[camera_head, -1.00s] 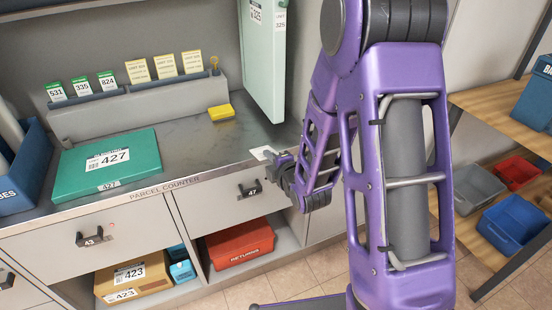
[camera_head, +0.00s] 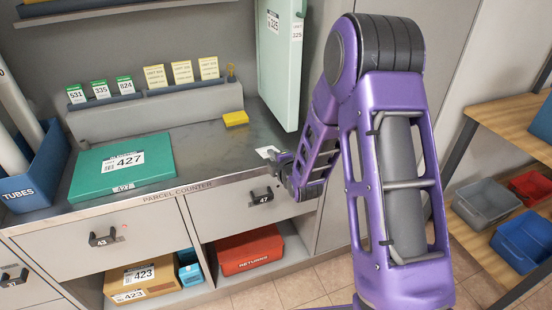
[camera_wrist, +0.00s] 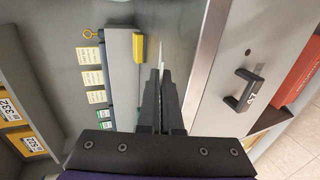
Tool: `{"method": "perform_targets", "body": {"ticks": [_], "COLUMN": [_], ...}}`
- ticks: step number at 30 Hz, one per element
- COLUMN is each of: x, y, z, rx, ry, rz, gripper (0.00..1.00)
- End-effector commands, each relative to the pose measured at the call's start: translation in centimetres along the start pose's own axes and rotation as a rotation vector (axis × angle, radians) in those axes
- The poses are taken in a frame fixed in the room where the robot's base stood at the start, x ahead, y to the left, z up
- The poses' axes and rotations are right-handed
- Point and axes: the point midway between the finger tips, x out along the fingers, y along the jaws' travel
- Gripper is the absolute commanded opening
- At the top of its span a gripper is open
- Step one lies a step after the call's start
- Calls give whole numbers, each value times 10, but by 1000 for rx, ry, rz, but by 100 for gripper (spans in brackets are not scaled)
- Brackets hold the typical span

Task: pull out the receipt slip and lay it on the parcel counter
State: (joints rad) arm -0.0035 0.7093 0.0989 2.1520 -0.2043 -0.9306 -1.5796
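The receipt slip, a small white sheet (camera_head: 266,152), shows at the tips of my gripper (camera_head: 277,157) in the head view. In the wrist view the slip (camera_wrist: 162,54) is a thin pale edge between the fingertips of my gripper (camera_wrist: 160,72). The fingers are close together and appear shut on it. The slip looks roughly level, over the front right part of the grey parcel counter (camera_head: 205,150). I cannot tell its exact height above the top. Part of the slip is hidden between the fingers.
A teal parcel 427 (camera_head: 120,165) lies on the counter's left, a yellow block (camera_head: 235,118) at the back. Cards stand on a grey ledge (camera_head: 160,110). A pale green door 325 (camera_head: 282,65) stands at the right. Drawer handle 47 (camera_head: 261,195) sticks out below. The middle counter is clear.

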Motion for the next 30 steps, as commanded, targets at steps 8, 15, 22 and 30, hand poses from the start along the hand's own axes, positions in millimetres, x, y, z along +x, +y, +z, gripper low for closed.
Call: {"method": "perform_targets", "body": {"ticks": [8,15,22,30], "x": [28,42,46,46], "y": [-6,-7,-7,-7], "z": [0,0,0,0], "rx": [0,0,1,1], "ry": [0,0,0,0], "rz": [1,1,0,0], "gripper": [0,0,0,16]}}
